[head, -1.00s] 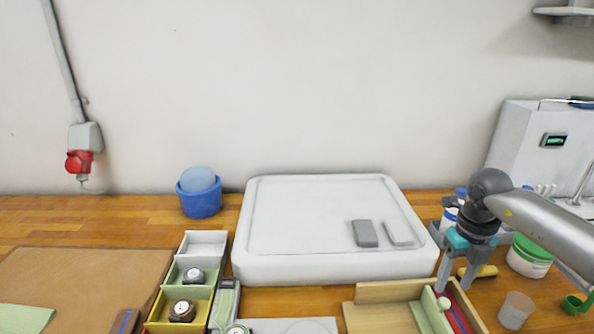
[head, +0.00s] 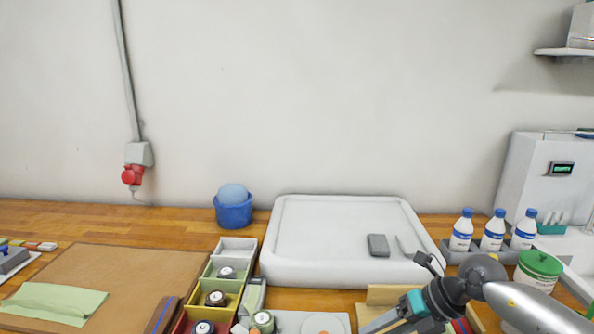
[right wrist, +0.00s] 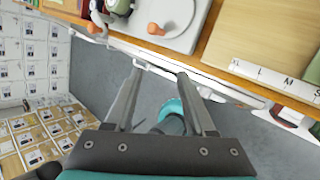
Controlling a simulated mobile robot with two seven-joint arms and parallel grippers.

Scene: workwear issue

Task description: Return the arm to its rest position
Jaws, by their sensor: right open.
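My right gripper (head: 382,322) is at the lower right of the head view, in front of the wooden tray (head: 384,296). In the right wrist view the gripper (right wrist: 158,80) has its two fingers well apart with nothing between them. Grey floor shows beyond the fingers, below the table edge (right wrist: 150,52). My left gripper is in neither view.
A white tray-like slab (head: 320,270) with a grey block (head: 378,245) lies at centre. Bottles (head: 492,232) and a green-lidded tub (head: 538,270) stand at right. Coloured bins (head: 228,285) holding watches stand left of the slab. The brown mat (head: 120,270) carries a green cloth (head: 55,302).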

